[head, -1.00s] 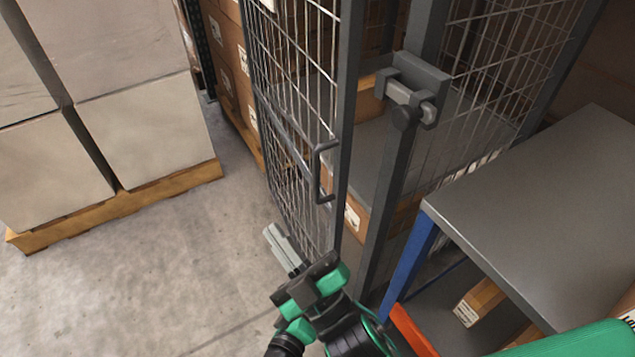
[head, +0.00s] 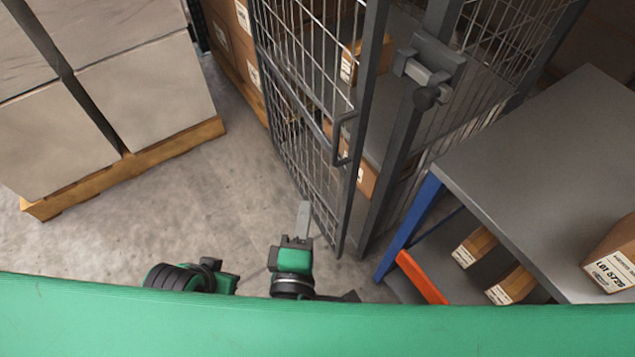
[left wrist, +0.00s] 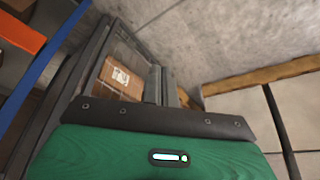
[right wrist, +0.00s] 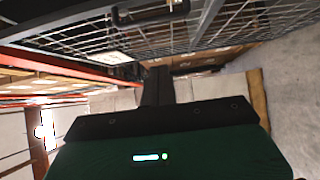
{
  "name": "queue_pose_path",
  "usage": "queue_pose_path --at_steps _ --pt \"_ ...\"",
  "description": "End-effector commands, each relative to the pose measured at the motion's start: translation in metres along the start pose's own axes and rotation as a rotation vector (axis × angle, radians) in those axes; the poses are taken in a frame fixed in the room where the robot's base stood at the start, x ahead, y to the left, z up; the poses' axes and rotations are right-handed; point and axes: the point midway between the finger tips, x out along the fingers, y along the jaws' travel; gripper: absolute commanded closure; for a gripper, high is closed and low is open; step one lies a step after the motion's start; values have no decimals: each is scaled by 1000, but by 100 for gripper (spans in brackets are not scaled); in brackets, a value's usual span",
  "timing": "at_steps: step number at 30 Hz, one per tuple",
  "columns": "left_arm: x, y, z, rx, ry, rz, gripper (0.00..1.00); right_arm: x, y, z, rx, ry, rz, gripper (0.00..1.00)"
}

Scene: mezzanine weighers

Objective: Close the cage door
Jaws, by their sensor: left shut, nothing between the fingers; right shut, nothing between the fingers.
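The cage door (head: 310,105) is a grey mesh panel, with a gap between its free edge and the latch post (head: 398,150). Its dark handle (head: 343,138) is on that edge; it also shows at the top of the right wrist view (right wrist: 150,13). The latch (head: 430,70) sits on the post.
A pallet of big cartons (head: 150,95) stands at left on bare floor (head: 215,170). A grey-topped bench (head: 540,170) with a blue leg (head: 410,225) stands close right of the cage. A labelled box (head: 615,258) is on the bench.

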Motion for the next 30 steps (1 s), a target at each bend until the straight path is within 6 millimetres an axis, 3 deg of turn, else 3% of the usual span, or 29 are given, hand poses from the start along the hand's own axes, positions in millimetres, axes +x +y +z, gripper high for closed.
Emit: queue_pose_path --at_steps 14,15,21,30 --pt "3 -2 3 -5 -30 -4 100 95 2 0 2 1 3 100" --pt "4 -2 3 -5 -32 -4 100 99 1 6 -1 1 3 100" --pt "8 -2 2 -5 -31 -4 100 116 0 24 0 2 1 100" --pt "13 -2 3 -5 -39 -3 100 120 0 28 2 3 -1 100"
